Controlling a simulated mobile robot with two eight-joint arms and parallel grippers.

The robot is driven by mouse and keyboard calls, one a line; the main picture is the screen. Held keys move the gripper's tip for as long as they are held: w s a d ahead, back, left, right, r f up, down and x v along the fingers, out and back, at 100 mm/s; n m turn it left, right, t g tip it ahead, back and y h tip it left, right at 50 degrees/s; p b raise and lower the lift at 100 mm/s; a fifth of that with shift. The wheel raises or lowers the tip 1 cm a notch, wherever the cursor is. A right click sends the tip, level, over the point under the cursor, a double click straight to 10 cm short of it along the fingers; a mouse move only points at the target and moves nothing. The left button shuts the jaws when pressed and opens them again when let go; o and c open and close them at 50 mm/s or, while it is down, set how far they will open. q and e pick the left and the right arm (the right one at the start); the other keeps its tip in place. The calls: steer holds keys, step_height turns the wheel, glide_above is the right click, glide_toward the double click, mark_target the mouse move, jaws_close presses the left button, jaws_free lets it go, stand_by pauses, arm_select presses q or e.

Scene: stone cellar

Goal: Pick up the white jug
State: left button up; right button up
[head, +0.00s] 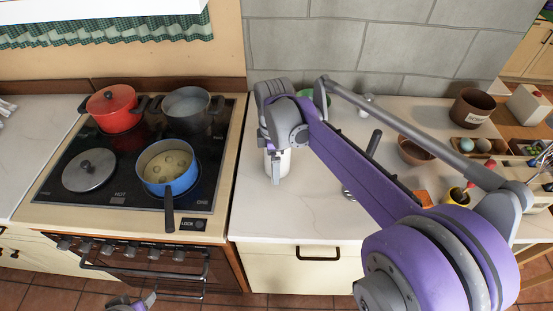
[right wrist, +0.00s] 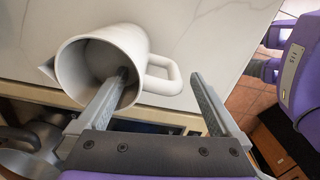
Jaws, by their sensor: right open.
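The white jug (head: 284,164) stands on the pale counter just right of the stove, partly hidden behind my right gripper (head: 272,165). In the right wrist view the jug (right wrist: 138,42) shows its open mouth, a spout at left and a handle (right wrist: 173,84) at right. My right gripper (right wrist: 159,74) is open there. One finger overlaps the jug's mouth and seems to reach inside it; the other is right of the handle. The handle lies between the fingers, not gripped. My left gripper (head: 140,302) is at the bottom edge, partly cut off.
The stove holds a red pot (head: 114,108), a grey pot (head: 188,108), a blue saucepan (head: 168,168) and a loose lid (head: 89,170). Brown bowls (head: 472,107) and other items are at the counter's right. The counter in front of the jug is clear.

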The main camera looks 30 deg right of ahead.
step_height(320, 180, down, 4)
steer(key=shift+f, duration=0.1)
jaws_close()
stand_by(0.5)
